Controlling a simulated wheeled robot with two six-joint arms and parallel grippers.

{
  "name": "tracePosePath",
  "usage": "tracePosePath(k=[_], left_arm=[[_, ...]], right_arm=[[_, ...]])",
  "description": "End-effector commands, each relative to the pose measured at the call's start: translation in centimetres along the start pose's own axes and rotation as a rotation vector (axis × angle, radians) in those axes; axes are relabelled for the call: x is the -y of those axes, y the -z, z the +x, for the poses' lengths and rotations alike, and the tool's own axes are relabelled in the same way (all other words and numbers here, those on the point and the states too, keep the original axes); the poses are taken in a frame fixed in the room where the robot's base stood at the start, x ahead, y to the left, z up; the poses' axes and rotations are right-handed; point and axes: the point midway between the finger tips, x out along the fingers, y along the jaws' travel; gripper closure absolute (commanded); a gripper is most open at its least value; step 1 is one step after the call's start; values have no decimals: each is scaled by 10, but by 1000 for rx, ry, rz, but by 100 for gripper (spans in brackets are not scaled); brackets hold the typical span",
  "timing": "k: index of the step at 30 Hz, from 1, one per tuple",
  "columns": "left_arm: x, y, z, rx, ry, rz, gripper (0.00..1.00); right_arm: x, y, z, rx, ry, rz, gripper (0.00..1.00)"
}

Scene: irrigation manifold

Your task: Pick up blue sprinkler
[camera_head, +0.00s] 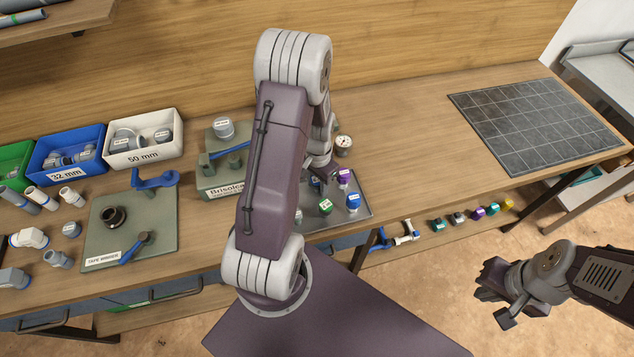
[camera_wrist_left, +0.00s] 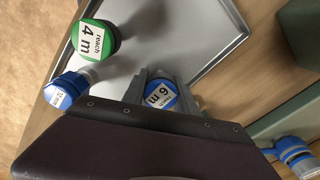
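A blue sprinkler (camera_wrist_left: 160,94) labelled "reach 6 m" stands between the fingers of my left gripper (camera_wrist_left: 163,88) in the left wrist view. The fingers are on both sides of it and look open; contact is hard to see. In the head view my left gripper (camera_head: 320,170) is over the grey tray (camera_head: 360,208), partly hidden by its arm. Another blue sprinkler (camera_head: 353,201) is at the tray's right; a blue cap also shows in the wrist view (camera_wrist_left: 58,97). My right gripper (camera_head: 496,292) is open and empty, off the table over the floor side.
A green sprinkler (camera_head: 326,206) and a purple one (camera_head: 344,177) also stand on the tray. A gauge (camera_head: 343,142) and a green fixture (camera_head: 218,178) are close behind and to the left. The table around the dark grid mat (camera_head: 535,120) is clear.

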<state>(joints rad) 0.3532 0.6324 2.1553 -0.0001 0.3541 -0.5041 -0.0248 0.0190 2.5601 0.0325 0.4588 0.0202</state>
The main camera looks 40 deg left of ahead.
Motion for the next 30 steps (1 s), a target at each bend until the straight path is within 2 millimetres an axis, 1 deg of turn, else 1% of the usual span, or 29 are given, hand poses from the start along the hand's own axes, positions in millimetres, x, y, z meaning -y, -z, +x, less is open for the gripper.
tracePosePath(k=[8,10,13,18,21,25,30], left_arm=[[0,0,-1,-1,0,0,100],[0,1,-6,-3,2,0,100],[1,2,-27,-6,4,0,100],[1,2,-69,-7,4,0,100],[1,1,-87,-5,3,0,100],[0,1,-99,-2,1,0,100],[0,0,-101,0,0,0,100]], right_arm=[[0,0,0,0,0,0,100],[0,0,0,0,0,0,100],[0,0,-2,0,0,0,100],[0,0,-4,0,0,0,100],[0,0,-5,0,0,0,100],[0,1,-5,0,0,0,100],[0,1,-5,0,0,0,100]])
